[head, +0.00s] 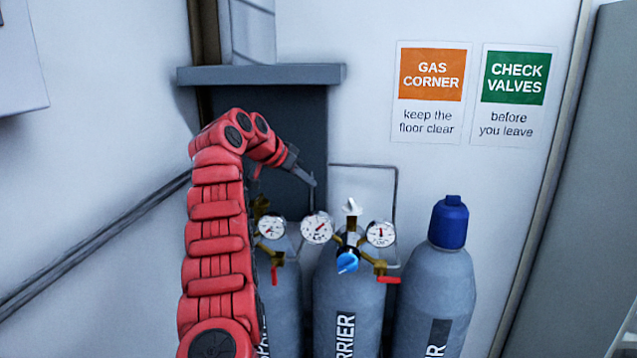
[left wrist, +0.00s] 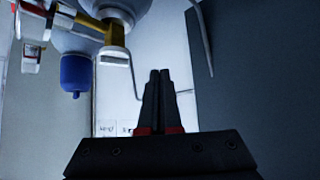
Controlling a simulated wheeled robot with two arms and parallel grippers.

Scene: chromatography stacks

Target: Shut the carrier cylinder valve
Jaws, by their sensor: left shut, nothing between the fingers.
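The carrier cylinder (head: 340,300) is the grey middle one, its label partly readable as "RRIER". On its top are a white valve handle (head: 351,207), a brass regulator with two round gauges (head: 318,227), a blue knob (head: 347,262) and a red lever (head: 388,279). My left gripper (head: 312,182) is up and to the left of the white handle, apart from it and in front of the dark panel. In the left wrist view the left gripper's fingers (left wrist: 160,76) are together with nothing between them. Brass fittings (left wrist: 115,36) show above left of them there. My right gripper is not in view.
A left cylinder (head: 283,300) with its own gauge (head: 271,226) and red lever is partly behind my arm. A blue-capped cylinder (head: 435,300) stands at right; its cap (left wrist: 76,72) shows in the left wrist view. A thin grey pipe (head: 395,185) runs behind the carrier cylinder.

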